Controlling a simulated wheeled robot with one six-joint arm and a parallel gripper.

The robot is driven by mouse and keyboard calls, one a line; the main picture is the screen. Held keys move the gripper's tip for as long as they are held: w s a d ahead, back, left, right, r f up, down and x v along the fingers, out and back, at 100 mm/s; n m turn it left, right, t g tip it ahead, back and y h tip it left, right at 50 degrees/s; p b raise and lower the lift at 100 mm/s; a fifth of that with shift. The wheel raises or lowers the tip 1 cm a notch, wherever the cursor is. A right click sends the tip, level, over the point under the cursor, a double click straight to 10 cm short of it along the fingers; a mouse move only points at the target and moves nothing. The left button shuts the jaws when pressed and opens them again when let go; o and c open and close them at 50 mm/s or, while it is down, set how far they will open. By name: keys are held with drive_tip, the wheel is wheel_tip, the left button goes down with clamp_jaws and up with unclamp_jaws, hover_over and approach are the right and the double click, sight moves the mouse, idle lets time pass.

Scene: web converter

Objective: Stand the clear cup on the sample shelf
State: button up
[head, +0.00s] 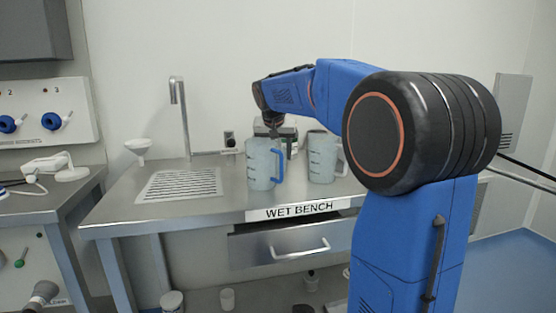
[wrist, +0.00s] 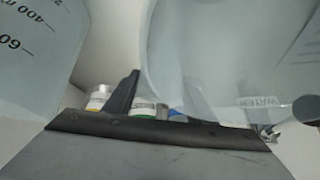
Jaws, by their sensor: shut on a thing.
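My gripper (head: 279,136) points down over the wet bench, behind and between two measuring jugs, and its fingertips are partly hidden by them. In the wrist view its dark fingers (wrist: 160,90) are shut on a clear, see-through thing (wrist: 185,45) that looks like the clear cup; one finger shows through it. In the head view I cannot make this cup out, as the jugs cover that spot. The sample shelf cannot be made out in either view.
A jug with a blue handle (head: 260,167) and a jug with a pale handle (head: 322,160) stand close in front of my gripper. A draining grid (head: 180,185), tap (head: 179,110) and white funnel (head: 138,147) are at left. Small jars (wrist: 98,97) show beyond my fingers.

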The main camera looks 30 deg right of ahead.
wheel_tip(320, 180, up, 10)
idle(0.5)
drive_tip(key=shift+d, duration=0.1)
